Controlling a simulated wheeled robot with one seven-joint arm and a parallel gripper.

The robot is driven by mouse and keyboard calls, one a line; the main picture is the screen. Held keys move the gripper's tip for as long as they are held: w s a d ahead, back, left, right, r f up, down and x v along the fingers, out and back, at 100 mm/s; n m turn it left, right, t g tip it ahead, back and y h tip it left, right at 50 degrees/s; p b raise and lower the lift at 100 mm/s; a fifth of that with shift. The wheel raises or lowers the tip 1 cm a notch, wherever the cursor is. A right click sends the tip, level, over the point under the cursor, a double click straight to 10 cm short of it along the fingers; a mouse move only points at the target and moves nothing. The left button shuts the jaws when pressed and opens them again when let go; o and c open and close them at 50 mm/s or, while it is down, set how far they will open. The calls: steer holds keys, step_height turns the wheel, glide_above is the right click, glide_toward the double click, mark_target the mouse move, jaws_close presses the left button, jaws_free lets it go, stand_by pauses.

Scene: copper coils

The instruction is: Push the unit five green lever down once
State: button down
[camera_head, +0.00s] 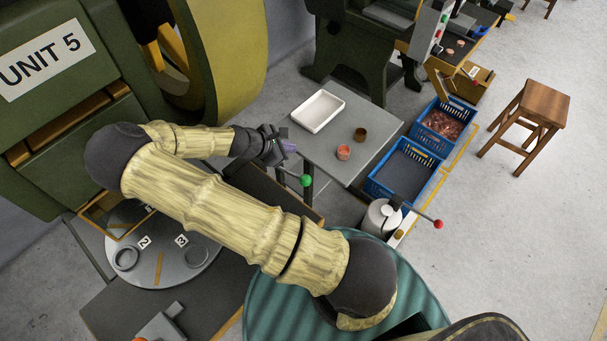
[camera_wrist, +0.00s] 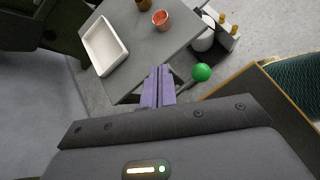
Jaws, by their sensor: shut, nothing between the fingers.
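The green lever's round knob (camera_head: 306,180) sits on a thin dark rod beside the dark bench edge of the green machine labelled UNIT 5 (camera_head: 42,66). It also shows in the wrist view (camera_wrist: 201,72), just right of my fingertips. My gripper (camera_head: 288,148) is up and left of the knob in the head view, with its purple fingers closed together and empty. In the wrist view the fingers (camera_wrist: 158,86) point toward the grey table. No contact between fingers and knob is visible. Part of the lever rod is hidden behind my gripper.
A grey table (camera_head: 325,150) holds a white tray (camera_head: 318,111), a reddish cup (camera_head: 344,152) and a brown cup (camera_head: 360,134). Blue crates (camera_head: 405,168), a red-knobbed lever (camera_head: 438,224) and a wooden stool (camera_head: 535,110) stand to the right. A round numbered plate (camera_head: 160,262) lies below my arm.

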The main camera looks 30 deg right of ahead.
steer(key=shift+f, duration=0.1)
step_height(320, 180, down, 8)
steer(key=s+d+b, duration=0.1)
steer(key=s+b, duration=0.2)
steer(key=b, duration=0.4)
steer(key=shift+d+f, duration=0.1)
steer(key=shift+f, duration=0.05)
stand_by(2.0)
steer(key=shift+s+f, duration=0.1)
steer(key=shift+f, duration=0.2)
